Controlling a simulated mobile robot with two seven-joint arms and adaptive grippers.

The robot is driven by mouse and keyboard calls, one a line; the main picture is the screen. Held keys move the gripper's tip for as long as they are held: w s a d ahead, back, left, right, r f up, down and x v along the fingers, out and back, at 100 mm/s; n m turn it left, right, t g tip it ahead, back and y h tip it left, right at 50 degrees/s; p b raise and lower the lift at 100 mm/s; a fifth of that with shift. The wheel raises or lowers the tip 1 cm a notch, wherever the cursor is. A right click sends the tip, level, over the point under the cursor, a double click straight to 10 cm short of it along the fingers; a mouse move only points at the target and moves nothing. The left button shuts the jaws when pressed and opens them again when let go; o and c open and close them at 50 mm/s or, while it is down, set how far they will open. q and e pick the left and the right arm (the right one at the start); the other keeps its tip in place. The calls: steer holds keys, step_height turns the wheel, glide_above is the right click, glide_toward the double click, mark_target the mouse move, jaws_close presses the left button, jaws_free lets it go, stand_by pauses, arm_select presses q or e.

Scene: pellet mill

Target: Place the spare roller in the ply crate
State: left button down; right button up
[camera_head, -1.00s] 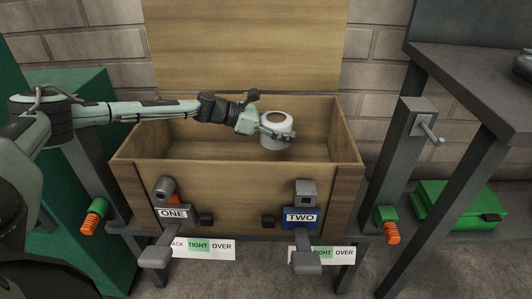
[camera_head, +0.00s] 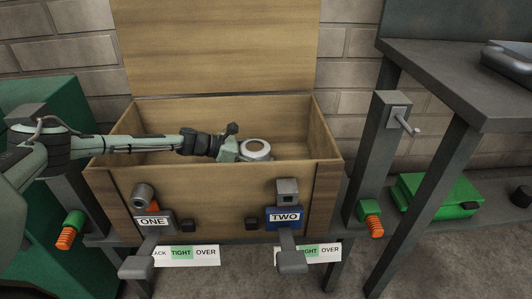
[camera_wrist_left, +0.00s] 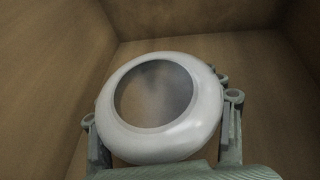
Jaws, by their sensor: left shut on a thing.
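The spare roller (camera_head: 256,148) is a pale grey ring-shaped cylinder with a wide hole, seen from above. My left gripper (camera_head: 243,151) is shut on it. In the left wrist view the roller (camera_wrist_left: 162,108) sits between the fingers of the gripper. The ply crate (camera_head: 200,186) is a wooden box with its lid (camera_head: 215,45) standing open at the back. The roller is inside the crate's opening, and the front wall hides its lower part. I cannot tell whether it touches the crate floor. My right gripper is not in view.
Two latches labelled ONE (camera_head: 152,221) and TWO (camera_head: 284,216) are on the crate's front. A grey post with a crank (camera_head: 397,118) and a dark table (camera_head: 480,75) stand to the right. A green case (camera_head: 437,194) lies below the table.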

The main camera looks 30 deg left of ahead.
arm_select(q)
steer(key=shift+w+r, duration=0.15)
steer(key=shift+r, duration=0.1)
steer(key=shift+c, duration=1.6)
jaws_free()
steer(key=shift+f, duration=0.25)
steer(key=shift+r, duration=0.1)
steer(key=v, duration=1.2)
steer(key=shift+b, duration=0.3)
